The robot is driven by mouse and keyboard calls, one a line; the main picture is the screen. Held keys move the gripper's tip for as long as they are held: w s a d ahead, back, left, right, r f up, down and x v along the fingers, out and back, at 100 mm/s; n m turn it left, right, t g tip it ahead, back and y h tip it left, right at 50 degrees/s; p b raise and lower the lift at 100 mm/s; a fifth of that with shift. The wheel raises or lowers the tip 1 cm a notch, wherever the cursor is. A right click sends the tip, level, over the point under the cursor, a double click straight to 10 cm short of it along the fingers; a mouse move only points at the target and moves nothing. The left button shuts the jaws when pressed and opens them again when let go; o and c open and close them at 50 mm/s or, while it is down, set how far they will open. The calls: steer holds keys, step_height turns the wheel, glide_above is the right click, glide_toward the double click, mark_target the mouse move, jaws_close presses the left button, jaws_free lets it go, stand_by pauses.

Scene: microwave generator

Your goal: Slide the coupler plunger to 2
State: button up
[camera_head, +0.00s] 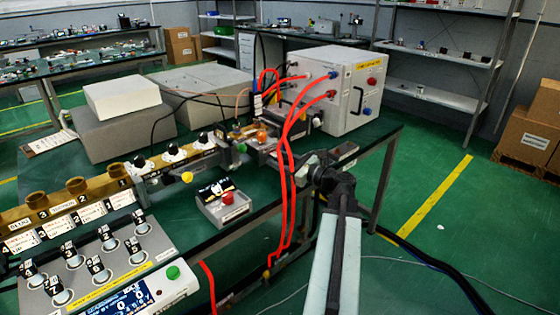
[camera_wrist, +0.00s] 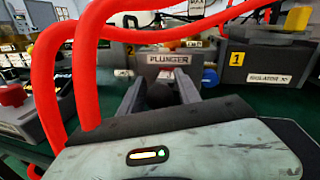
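The coupler plunger's grey block with a PLUNGER label (camera_wrist: 168,59) is straight ahead in the wrist view. My gripper (camera_wrist: 159,82) points at it, its two grey fingers apart below the label. A dark shape (camera_wrist: 160,95) lies between the fingers; I cannot tell whether it is a knob or part of my gripper. I cannot tell whether the fingertips touch the block. In the head view my gripper (camera_head: 322,165) is at the bench's right side, beside the red hoses, and hides much of the plunger area. The plunger's scale and position cannot be read.
Red hoses (camera_wrist: 88,70) hang close on the left and cross above the block in the wrist view. A block marked 1, ISOLATOR (camera_wrist: 265,62), stands to the right. A red-button box (camera_head: 225,203) sits on the bench (camera_head: 345,185).

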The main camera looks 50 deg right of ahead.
jaws_close()
stand_by(1.2)
